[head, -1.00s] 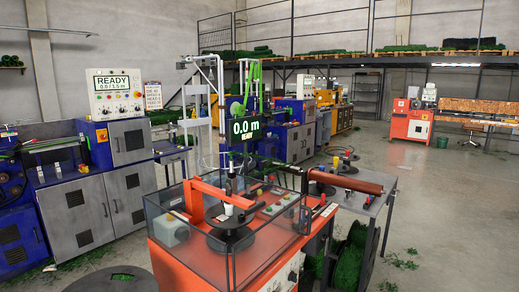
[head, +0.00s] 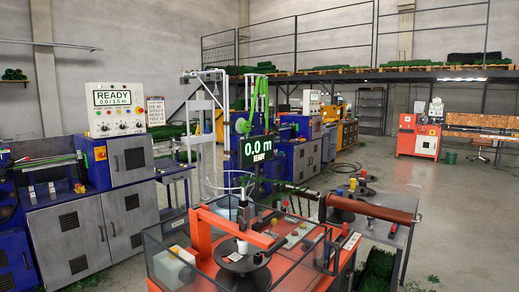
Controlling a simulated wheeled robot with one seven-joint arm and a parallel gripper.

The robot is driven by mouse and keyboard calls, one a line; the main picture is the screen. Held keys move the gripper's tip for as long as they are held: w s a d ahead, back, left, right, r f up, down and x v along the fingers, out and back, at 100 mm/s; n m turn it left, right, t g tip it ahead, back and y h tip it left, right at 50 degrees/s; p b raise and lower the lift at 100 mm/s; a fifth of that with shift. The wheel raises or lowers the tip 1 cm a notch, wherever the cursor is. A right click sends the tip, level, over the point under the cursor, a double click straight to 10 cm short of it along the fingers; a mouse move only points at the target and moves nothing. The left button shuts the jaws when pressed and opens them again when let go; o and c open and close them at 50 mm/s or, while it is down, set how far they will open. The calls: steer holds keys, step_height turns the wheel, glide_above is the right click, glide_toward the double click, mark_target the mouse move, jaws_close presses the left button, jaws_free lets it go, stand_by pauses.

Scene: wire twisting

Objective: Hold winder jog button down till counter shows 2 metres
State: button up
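A black counter display (head: 257,150) in the middle reads 0.0 m in white, with READY below it. Below it in front stands an orange winder (head: 245,228) with a clear-sided guard around its top. A dark round spool disc (head: 243,274) with a white piece at its centre lies under the orange beam. A control strip (head: 300,236) with several small coloured buttons runs along the winder's top. They are too small to tell which one is the jog button. My gripper is not in view.
A blue and grey machine (head: 105,215) with a READY panel (head: 112,98) stands at the left. A grey side table (head: 385,232) with a brown roll (head: 372,208) stands right of the winder. Open concrete floor (head: 450,210) lies at the right.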

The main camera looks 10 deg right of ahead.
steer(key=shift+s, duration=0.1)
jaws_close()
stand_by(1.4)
